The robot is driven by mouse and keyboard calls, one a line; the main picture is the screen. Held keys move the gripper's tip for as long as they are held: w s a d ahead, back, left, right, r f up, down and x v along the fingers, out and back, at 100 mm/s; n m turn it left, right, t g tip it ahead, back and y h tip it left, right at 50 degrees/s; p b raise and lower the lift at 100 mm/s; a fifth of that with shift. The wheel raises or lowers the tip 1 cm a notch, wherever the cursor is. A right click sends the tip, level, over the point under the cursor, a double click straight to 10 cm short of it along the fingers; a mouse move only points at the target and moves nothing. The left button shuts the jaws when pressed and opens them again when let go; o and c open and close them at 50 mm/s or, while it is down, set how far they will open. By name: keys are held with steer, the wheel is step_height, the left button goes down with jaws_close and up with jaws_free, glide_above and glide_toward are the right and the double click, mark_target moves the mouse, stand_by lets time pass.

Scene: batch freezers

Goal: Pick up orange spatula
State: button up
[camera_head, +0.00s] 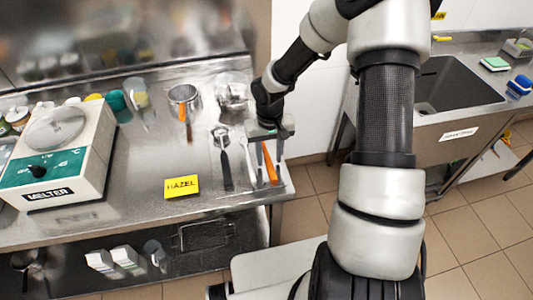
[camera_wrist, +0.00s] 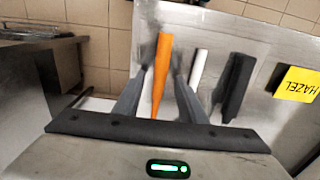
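The orange spatula (camera_head: 269,164) lies at the right end of the steel counter, and its orange handle also shows in the wrist view (camera_wrist: 161,75). My gripper (camera_head: 266,158) points down over that end of the counter. In the wrist view my gripper (camera_wrist: 163,68) is open, with one finger on each side of the orange handle and a gap to the right finger. I cannot tell whether the left finger touches it. The far end of the spatula is hidden by my gripper in the head view.
A white-handled utensil (camera_wrist: 199,68) and a black-handled one (camera_wrist: 237,85) lie close beside the spatula. A yellow HAZEL label (camera_head: 181,186), a steel pot (camera_head: 184,97), a clear container (camera_head: 232,90) and a melter (camera_head: 60,150) stand farther left. The counter's edge is close on the right.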

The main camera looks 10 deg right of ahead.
steer(key=shift+f, duration=0.55)
jaws_close()
